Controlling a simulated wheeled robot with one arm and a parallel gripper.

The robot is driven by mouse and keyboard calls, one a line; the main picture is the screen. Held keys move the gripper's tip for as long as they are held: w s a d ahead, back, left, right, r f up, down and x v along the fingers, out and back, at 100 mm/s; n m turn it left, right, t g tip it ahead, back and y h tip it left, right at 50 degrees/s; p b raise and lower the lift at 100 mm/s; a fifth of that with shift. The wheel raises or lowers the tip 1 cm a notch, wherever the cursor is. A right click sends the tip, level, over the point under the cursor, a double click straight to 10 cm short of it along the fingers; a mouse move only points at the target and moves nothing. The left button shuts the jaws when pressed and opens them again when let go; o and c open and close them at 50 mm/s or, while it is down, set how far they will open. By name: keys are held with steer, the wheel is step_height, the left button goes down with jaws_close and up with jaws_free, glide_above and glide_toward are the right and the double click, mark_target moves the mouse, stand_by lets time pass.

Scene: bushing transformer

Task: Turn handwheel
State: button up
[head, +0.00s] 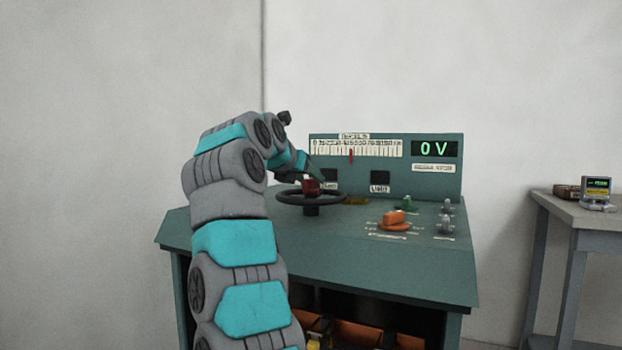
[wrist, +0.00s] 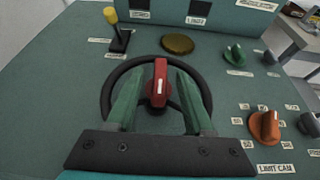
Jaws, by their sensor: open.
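The black handwheel (head: 327,199) lies flat on the top of the green console, with a red grip (head: 311,187) at its hub. In the wrist view the handwheel (wrist: 111,78) shows as a dark ring, and the red grip (wrist: 160,84) has a white mark. My gripper (wrist: 162,82) is open, with one green finger on each side of the red grip. Gaps show between the fingers and the grip. In the head view my gripper (head: 313,172) is over the wheel, partly hidden by my arm.
The console (head: 385,270) carries an orange knob (head: 394,218), a green knob (wrist: 234,54) and a yellow-tipped lever (wrist: 112,20). Its upright panel has a scale and a display (head: 434,149) reading 0 V. A side table (head: 575,211) stands at the right.

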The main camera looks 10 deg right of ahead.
steer(key=shift+x, duration=1.15)
jaws_close()
stand_by(0.5)
